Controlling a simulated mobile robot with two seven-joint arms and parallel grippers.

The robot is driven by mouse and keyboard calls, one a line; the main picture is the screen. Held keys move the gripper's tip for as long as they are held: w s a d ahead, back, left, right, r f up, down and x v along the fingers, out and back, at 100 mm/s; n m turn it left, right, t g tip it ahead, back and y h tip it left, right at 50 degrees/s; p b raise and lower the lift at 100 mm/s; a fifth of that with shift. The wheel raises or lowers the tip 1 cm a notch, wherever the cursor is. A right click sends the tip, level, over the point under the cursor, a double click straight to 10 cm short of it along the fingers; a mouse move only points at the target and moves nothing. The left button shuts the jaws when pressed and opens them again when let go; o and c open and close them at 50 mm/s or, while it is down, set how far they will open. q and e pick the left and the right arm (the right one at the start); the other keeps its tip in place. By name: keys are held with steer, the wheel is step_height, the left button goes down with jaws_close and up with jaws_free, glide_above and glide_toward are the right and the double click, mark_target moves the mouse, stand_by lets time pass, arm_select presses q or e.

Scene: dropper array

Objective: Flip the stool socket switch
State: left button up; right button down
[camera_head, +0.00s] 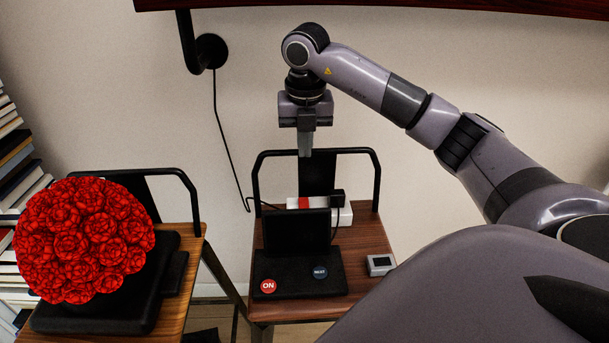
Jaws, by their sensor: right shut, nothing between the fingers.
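The stool (356,253) has a wooden seat and a black back rail. A white power strip (345,213) lies at the back of the seat, with a red switch (304,203) near its left end and a black plug (337,197) at its right. A black panel in front hides part of the strip. My right gripper (305,154) points straight down above the strip, close over the red switch in the picture. Its fingers are shut and empty, and look apart from the switch. My left gripper is not in view.
A black device (300,274) with ON and NEXT buttons stands on the seat, beside a small grey box (380,264). A second stool at left bears a ball of red roses (85,240). A black cable runs down the wall to the strip. Books are stacked far left.

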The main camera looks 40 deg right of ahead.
mark_target(304, 200)
steer(key=f, duration=0.4)
steer(key=w+f+b, duration=0.1)
steer(key=f, duration=0.4)
steer(key=d+f, duration=0.1)
steer(key=f, duration=0.3)
steer(key=shift+w+d+f+b, duration=0.1)
steer(key=shift+w+f+b, duration=0.1)
steer(key=shift+f+b, duration=0.1)
